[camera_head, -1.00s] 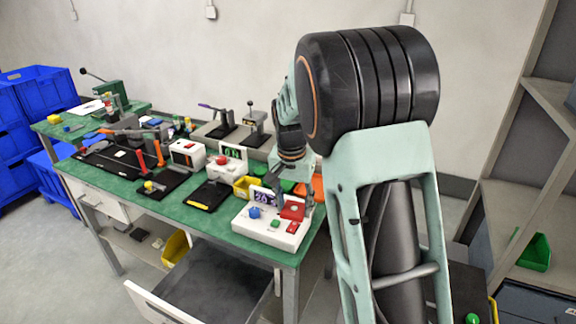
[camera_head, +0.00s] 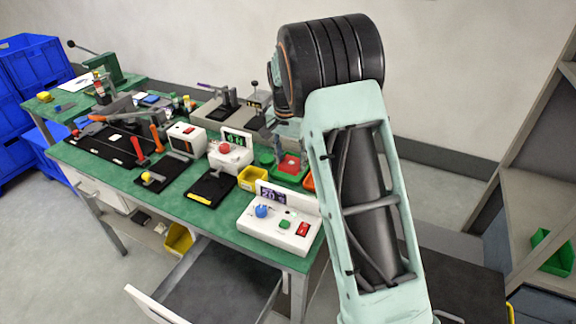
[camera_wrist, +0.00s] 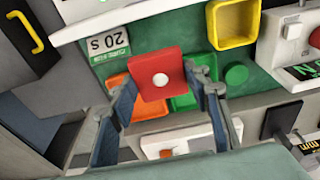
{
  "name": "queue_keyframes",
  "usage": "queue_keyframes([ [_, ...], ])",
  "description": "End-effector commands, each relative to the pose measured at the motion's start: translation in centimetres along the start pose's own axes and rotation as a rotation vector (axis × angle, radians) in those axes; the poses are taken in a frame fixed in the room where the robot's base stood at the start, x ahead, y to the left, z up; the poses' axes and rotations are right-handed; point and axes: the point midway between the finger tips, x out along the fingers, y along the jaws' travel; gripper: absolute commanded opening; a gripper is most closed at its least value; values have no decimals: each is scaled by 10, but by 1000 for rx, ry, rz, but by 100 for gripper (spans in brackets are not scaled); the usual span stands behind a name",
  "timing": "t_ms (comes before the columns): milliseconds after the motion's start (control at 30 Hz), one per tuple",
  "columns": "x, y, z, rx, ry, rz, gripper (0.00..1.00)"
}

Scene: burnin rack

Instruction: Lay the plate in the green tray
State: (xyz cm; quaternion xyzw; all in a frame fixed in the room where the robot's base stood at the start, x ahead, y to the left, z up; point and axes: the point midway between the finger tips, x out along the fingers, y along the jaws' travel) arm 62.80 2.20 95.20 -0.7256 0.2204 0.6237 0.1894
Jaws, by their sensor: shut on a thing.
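The plate is a red square with a white round spot at its middle (camera_wrist: 161,66), held between the fingers of my gripper (camera_wrist: 164,84) in the wrist view. In the head view a strip of the green tray (camera_head: 284,179) shows below the plate.
An orange tray (camera_wrist: 148,111) lies left of the green one, a yellow tray (camera_wrist: 234,24) lies beyond to the right. A white box with a "20 s" display (camera_head: 279,222) stands at the bench's near corner. A round green item (camera_wrist: 236,75) is close to the tray.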

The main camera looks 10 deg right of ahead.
Motion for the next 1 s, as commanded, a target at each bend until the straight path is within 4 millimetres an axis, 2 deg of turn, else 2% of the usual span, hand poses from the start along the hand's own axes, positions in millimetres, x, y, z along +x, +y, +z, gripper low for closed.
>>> queue_keyframes([
  [267,26,-24,-36,0,-1,1,16],
  [500,64,-39,-54,-1,-2,1,16],
  [667,79,-45,-62,-1,-1,0,16],
  [933,90,-50,-68,-1,0,0,16],
  [1000,100,-50,-66,-1,-4,2,16],
])
